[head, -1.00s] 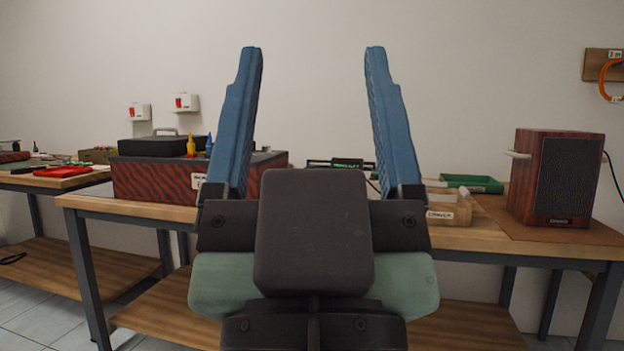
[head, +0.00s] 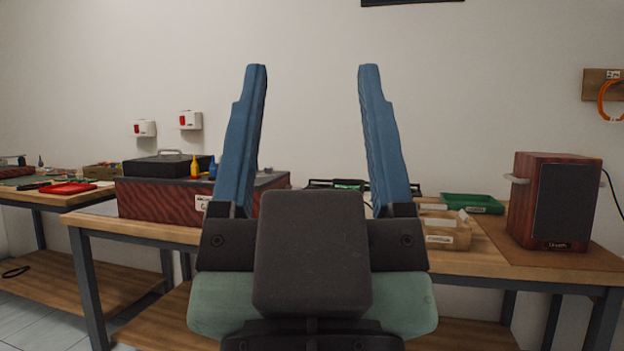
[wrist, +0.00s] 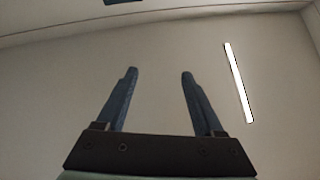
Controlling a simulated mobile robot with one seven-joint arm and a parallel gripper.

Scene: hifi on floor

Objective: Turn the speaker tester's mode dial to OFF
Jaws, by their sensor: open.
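My gripper (head: 312,75) is open and empty in the middle of the head view, its two blue fingers pointing up in front of the wall. It also shows open in the wrist view (wrist: 158,75), with only wall and ceiling beyond it. A dark device with a bit of green (head: 345,184) lies on the bench behind my gripper, partly hidden by the fingers. I cannot tell whether it is the speaker tester. No mode dial can be made out in either view.
A wooden speaker (head: 562,200) stands at the bench's right, near a green tray (head: 472,203) and a small labelled wooden box (head: 447,232). A dark red cabinet (head: 155,199) with bottles on top stands at left. Red-and-white wall boxes (head: 190,120) hang behind. A second bench (head: 50,197) is at far left.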

